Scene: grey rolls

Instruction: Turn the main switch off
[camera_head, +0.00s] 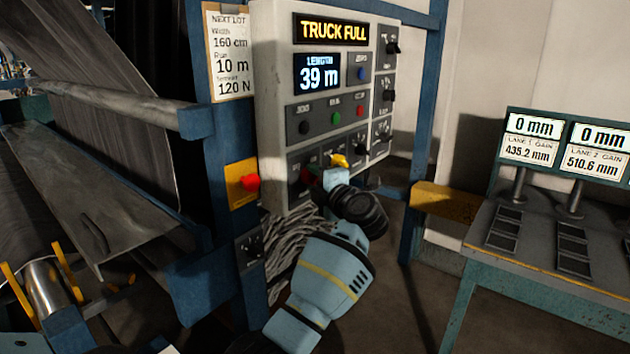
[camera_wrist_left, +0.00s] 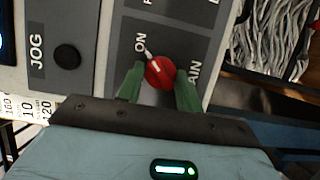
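The main switch is a red rotary knob (camera_wrist_left: 160,71) on the grey control panel (camera_head: 278,60), with a white mark pointing towards the word ON. The end of a label reading "AIN" shows beside it. In the head view only part of the knob (camera_head: 307,176) shows, low on the panel. My left gripper (camera_head: 318,176) reaches up to it from below right. In the left wrist view its two green fingers (camera_wrist_left: 160,80) lie on either side of the knob, with no clear gap on either side. My right gripper is not in view.
A red button on a yellow plate (camera_head: 243,184) sits left of the panel. A black JOG button (camera_wrist_left: 67,57) and a yellow knob (camera_head: 340,160) are close to the main switch. Cables (camera_head: 290,245) hang below. A bench (camera_head: 540,265) with displays stands at right.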

